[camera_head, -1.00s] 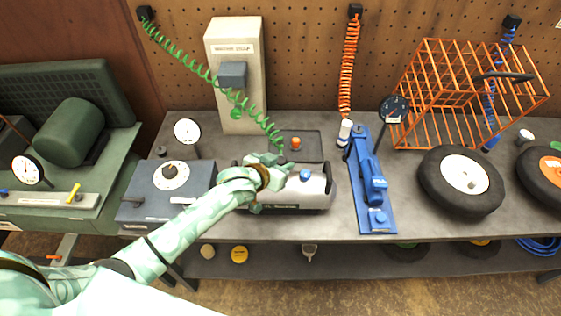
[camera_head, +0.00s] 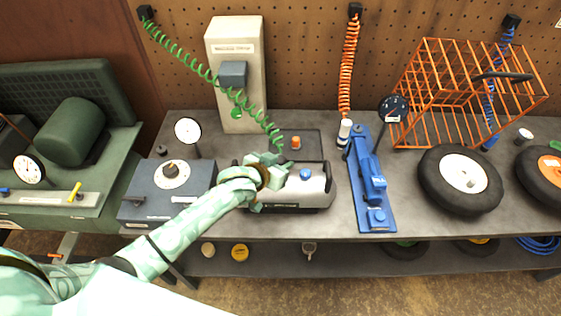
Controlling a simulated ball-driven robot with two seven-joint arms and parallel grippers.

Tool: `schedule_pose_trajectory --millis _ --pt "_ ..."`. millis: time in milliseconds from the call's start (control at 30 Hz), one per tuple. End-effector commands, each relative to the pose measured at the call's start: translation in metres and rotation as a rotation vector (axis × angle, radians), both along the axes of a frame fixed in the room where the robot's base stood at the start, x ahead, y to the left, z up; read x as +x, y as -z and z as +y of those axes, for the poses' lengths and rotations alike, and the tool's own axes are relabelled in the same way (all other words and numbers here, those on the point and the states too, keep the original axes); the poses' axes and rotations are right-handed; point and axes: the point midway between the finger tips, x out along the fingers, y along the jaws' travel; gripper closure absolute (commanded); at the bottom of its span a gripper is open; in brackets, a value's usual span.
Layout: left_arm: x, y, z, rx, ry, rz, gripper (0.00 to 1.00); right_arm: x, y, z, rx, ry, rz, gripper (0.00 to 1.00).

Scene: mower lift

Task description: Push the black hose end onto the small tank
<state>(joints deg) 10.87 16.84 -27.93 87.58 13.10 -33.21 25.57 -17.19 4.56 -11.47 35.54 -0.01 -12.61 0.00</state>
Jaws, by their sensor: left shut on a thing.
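The small tank (camera_head: 315,186) is a silver cylinder lying on the bench, with a blue cap on its top. My left gripper (camera_head: 274,163) is at the tank's left part, in front of and over its top. The green coiled hose (camera_head: 238,93) runs from the wall down to the jaws, which are shut on its end. The black hose end itself is hidden by the fingers and wrist. I cannot tell whether it touches the tank. My right gripper is not in view.
A grey box with a dial (camera_head: 170,196) stands left of the tank. A gauge on a stem (camera_head: 187,131) is behind it. A blue pump (camera_head: 371,187) lies to the right, then a black wheel (camera_head: 460,180) and an orange wire cage (camera_head: 455,88). A flat dark tray (camera_head: 310,146) lies behind the tank.

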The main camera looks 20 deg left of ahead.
Motion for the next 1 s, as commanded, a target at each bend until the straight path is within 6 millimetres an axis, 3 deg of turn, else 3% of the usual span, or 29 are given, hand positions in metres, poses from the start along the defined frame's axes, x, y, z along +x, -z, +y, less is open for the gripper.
schedule_pose_trajectory --millis 767,800,1000 --pt "0.000 0.012 0.000 0.000 0.000 0.000 0.96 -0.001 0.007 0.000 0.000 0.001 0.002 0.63" --pt "0.000 0.012 0.000 0.000 0.000 -0.001 0.64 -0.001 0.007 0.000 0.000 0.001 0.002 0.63" --pt "0.000 0.011 0.000 0.000 0.000 0.000 0.60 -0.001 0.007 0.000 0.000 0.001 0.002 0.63"
